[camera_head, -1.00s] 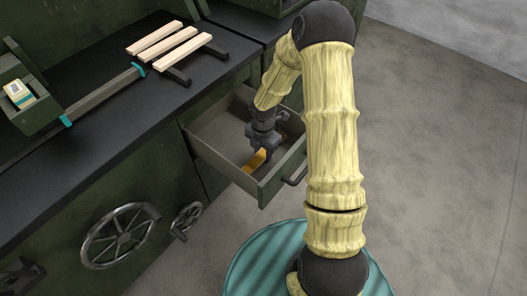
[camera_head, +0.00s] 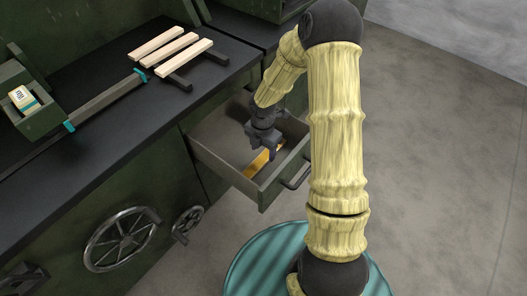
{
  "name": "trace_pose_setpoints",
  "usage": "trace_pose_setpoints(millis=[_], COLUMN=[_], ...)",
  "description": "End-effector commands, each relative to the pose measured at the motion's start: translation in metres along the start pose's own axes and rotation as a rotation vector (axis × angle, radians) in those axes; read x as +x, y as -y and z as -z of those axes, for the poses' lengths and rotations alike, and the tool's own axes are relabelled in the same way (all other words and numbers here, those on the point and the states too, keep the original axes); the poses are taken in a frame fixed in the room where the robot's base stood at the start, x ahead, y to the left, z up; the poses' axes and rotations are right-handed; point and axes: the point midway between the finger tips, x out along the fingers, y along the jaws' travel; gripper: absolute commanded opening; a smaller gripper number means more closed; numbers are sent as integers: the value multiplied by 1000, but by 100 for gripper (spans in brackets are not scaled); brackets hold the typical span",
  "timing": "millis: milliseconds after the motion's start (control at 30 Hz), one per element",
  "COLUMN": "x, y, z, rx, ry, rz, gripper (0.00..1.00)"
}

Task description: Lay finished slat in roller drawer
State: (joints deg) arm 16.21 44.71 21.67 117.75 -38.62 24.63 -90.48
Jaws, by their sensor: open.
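The roller drawer (camera_head: 222,171) is pulled out from the green bench front, with its handle at the right. An orange-yellow slat (camera_head: 258,163) lies inside the drawer, partly hidden by my gripper and the drawer wall. My gripper (camera_head: 268,154) points down over the open drawer, above the slat. It is open, and its fingertips are apart from each other. Whether they touch the slat cannot be told.
Pale unfinished slats (camera_head: 170,47) rest on dark supports on the black benchtop. A grey bar with teal ends (camera_head: 105,101) and a green box holding a small yellow-white item (camera_head: 23,98) are to the left. Handwheels (camera_head: 121,240) stick out from the bench front.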

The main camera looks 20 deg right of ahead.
Motion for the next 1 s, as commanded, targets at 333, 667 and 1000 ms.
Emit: trace_pose_setpoints(millis=[333,667,1000], x=[-72,-87,-87], y=[0,0,0], z=[-1,0,0], rx=[2,0,0], ry=[2,1,1], rz=[-2,0,0], gripper=[57,57,57])
